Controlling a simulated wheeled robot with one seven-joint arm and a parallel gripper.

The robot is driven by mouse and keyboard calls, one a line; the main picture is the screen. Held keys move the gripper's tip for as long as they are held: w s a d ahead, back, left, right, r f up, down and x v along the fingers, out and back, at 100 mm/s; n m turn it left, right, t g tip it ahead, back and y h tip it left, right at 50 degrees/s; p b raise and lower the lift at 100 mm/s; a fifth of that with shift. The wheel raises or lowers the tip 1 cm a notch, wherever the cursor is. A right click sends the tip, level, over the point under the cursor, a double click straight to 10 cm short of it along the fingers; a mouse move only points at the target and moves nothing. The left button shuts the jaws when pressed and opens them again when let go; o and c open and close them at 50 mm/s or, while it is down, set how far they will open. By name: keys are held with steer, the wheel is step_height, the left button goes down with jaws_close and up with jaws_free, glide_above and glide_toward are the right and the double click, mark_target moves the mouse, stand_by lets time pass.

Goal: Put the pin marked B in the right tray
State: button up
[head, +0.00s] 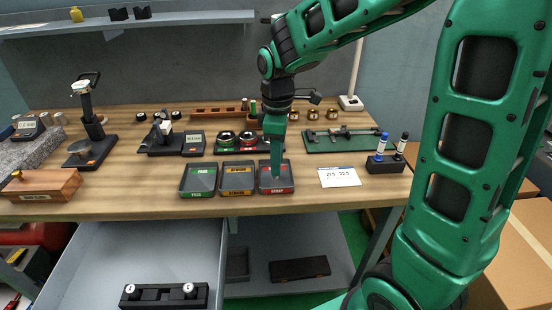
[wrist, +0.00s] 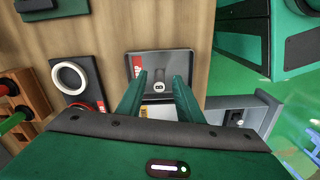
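My gripper (head: 272,176) points straight down over the red-labelled tray (head: 277,190), the rightmost of three small dark trays. In the wrist view its two green fingers (wrist: 158,76) stand apart. A small pale grey pin-like piece (wrist: 158,84) with a dark mark shows between them, apart from both, seemingly inside the red-labelled tray (wrist: 178,57). I cannot read its mark or tell whether it touches the tray floor. In the head view my gripper hides that spot. The yellow-labelled tray (head: 238,192) and green-labelled tray (head: 199,193) stand to the left and look empty.
A white card with numbers (head: 339,177) lies right of the trays, beside a black holder (head: 385,166) with two markers. Behind the trays are ring gauges (head: 248,139) and a wooden rack (head: 216,111). An open drawer (head: 150,262) juts out below the bench front.

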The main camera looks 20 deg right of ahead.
step_height(320, 180, up, 12)
steer(key=s+d+f+m, duration=0.5)
steer(key=s+d+m, duration=0.3)
steer(key=s, duration=0.4)
steer(key=s+d+f+m, duration=0.5)
steer(key=s+d+m, duration=0.4)
steer(key=s, duration=0.3)
steer(key=shift+s+d+m, duration=0.25)
steer(key=shift+s+m, duration=0.1)
steer(key=shift+m, duration=0.45)
steer(key=shift+w+a+f, duration=0.1)
steer(key=shift+w+f, duration=0.1)
steer(key=shift+w, duration=0.5)
